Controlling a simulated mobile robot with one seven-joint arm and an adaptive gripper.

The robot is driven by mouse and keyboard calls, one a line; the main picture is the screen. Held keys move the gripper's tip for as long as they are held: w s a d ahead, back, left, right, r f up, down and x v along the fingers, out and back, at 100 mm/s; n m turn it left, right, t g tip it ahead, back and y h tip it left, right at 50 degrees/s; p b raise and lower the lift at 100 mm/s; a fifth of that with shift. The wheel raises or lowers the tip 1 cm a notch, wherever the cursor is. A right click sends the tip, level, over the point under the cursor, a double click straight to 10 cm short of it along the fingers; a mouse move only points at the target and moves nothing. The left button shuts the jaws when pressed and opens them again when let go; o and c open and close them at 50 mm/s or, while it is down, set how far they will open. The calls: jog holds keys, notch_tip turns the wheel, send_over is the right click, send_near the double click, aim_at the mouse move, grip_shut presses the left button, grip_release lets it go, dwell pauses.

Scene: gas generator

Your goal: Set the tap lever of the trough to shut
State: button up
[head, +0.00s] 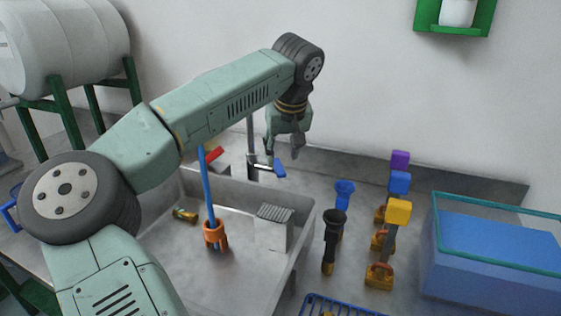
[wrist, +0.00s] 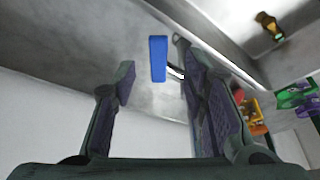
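The trough (head: 305,225) is a grey metal basin in the middle of the head view. Its tap has an upright grey post (head: 251,135) at the back rim. A blue lever (head: 279,168) sticks out to the right of the post, and a red lever-like piece (head: 214,155) shows to its left. My gripper (head: 283,150) points down just above the blue lever, open and empty. In the wrist view the blue lever (wrist: 158,58) appears between the open fingers of my gripper (wrist: 153,66). Whether a finger touches it I cannot tell.
An orange-ended blue rod (head: 214,235) and a grey block (head: 272,232) stand in the trough. Black and blue funnel-like tools (head: 332,235), several padlock-like pieces (head: 380,275) and a blue tank (head: 495,250) stand right. A white barrel (head: 65,45) is at left.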

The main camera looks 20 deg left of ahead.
aim_at(280, 170)
jog(key=shift+p+x, duration=0.45)
jog(key=shift+x, duration=2.2)
jog(key=shift+d, duration=0.1)
jog(key=shift+c, duration=0.5)
grip_shut()
